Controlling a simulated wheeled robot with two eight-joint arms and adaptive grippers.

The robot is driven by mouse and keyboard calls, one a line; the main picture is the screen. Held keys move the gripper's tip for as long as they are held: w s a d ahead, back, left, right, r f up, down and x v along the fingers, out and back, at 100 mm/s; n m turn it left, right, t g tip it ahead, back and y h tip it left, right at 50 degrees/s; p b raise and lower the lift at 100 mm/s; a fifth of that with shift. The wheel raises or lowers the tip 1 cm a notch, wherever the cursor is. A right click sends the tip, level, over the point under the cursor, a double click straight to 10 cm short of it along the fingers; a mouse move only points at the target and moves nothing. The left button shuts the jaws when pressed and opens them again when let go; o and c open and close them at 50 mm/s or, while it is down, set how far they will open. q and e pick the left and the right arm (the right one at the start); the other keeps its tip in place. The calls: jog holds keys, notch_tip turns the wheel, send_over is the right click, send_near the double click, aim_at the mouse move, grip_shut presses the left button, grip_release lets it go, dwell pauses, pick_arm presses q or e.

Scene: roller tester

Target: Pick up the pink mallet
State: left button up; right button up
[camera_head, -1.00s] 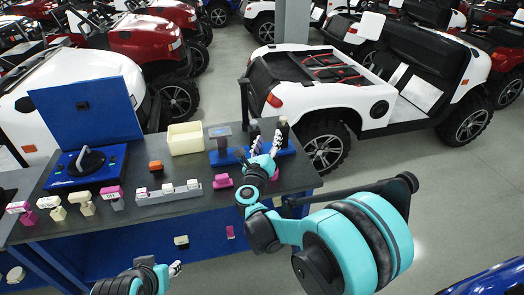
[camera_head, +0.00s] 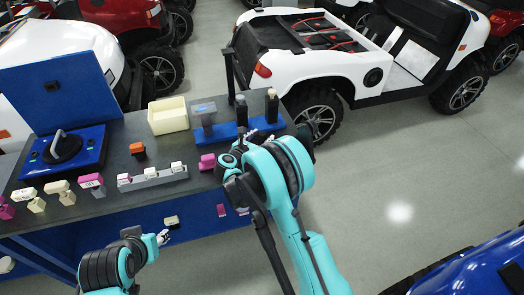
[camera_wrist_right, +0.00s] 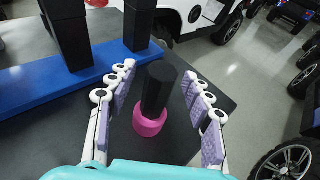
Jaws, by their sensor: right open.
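In the right wrist view, a tool with a pink round base (camera_wrist_right: 150,121) and an upright black handle (camera_wrist_right: 158,88) stands on the dark bench top; it appears to be the pink mallet. My right gripper (camera_wrist_right: 158,98) is open, with its fingers on either side of the handle and gaps showing. In the head view, the right gripper (camera_head: 254,137) is partly hidden behind my arm at the bench's right end, and I cannot make out this tool there. My left gripper (camera_head: 164,238) is low in front of the bench, too small to tell open from shut.
A blue rack (camera_head: 225,132) with upright dark tools stands behind the right gripper. A cream bin (camera_head: 168,117), a pink block (camera_head: 207,162) and a grey holder (camera_head: 153,179) are on the bench. A white vehicle (camera_head: 330,60) stands behind; the floor at right has free room.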

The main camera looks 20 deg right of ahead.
jog(key=shift+w+d+f, duration=0.1)
jog(key=shift+w+d, duration=0.15)
jog(key=shift+w, duration=0.05)
grip_shut()
jog(key=shift+r+p, duration=0.3)
jog(key=shift+r, duration=0.35)
jog(key=r, duration=0.1)
jog(key=r+p, duration=0.1)
jog(key=s+r, duration=0.1)
jog(key=r, duration=0.1)
jog(key=shift+d+p, duration=0.35)
jog(key=shift+d, duration=0.05)
jog(key=s+d+r+p, duration=0.2)
jog(key=s+d+r, duration=0.4)
jog(key=s+d, duration=0.1)
jog(key=shift+s+p, duration=0.3)
jog(key=shift+s, duration=0.1)
